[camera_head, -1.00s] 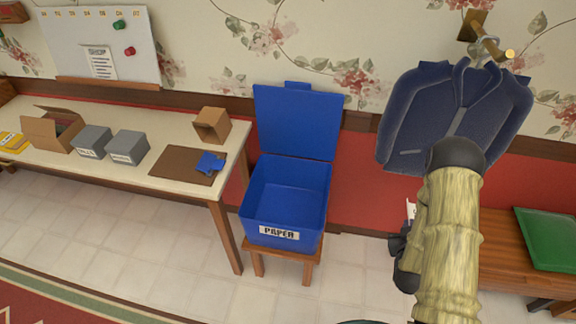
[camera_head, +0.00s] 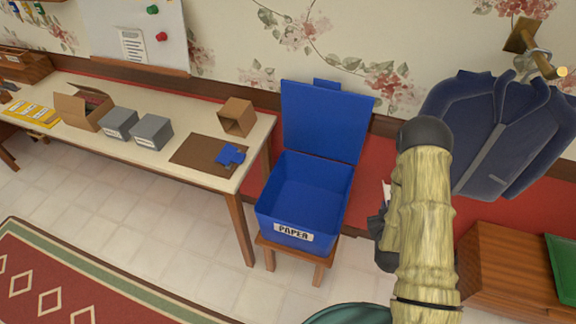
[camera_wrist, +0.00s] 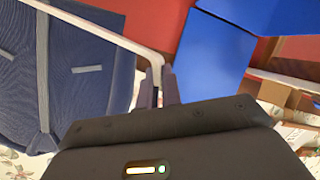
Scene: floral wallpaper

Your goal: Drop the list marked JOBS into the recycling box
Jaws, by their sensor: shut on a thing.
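My gripper (camera_head: 379,235) is to the right of the blue recycling box, mostly hidden behind my own arm. In the wrist view its fingers (camera_wrist: 163,84) are shut on a thin white sheet (camera_wrist: 98,27), seen nearly edge-on. A small white corner of the sheet (camera_head: 387,188) shows in the head view. No writing on it can be read, so I cannot tell if it says JOBS. The recycling box (camera_head: 262,213), marked PAPER, stands on a small wooden stool with its lid up and looks empty. Its blue also shows in the wrist view (camera_wrist: 214,55).
A long table (camera_head: 175,178) left of the box holds cartons, grey boxes and a brown board with a blue thing. A printed sheet (camera_head: 132,45) hangs on the whiteboard. A blue jacket (camera_head: 480,130) hangs at the right, above a wooden bench (camera_head: 505,265).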

